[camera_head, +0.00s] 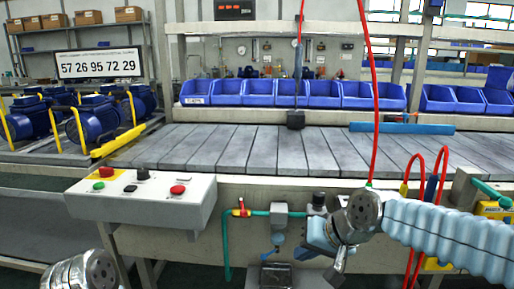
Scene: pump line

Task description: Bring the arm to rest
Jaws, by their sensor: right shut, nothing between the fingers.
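My right arm (440,230), in a pale blue ribbed sleeve, reaches in from the right edge in front of the conveyor's front panel. Its gripper (337,272) hangs below the round metal wrist, pointing down, with its fingers together and nothing seen between them. It is right of the control box and close to the pipe fittings. Of my left arm only a round metal joint (85,272) shows at the bottom left; its gripper is out of the picture.
A grey control box (140,205) with buttons stands at the left front. The slatted conveyor (250,150) is largely bare, with a blue bar (402,128) at its far side. Blue bins (260,92) line the back. Red hoses (375,120) hang near my right arm. Blue pumps (100,118) stand left.

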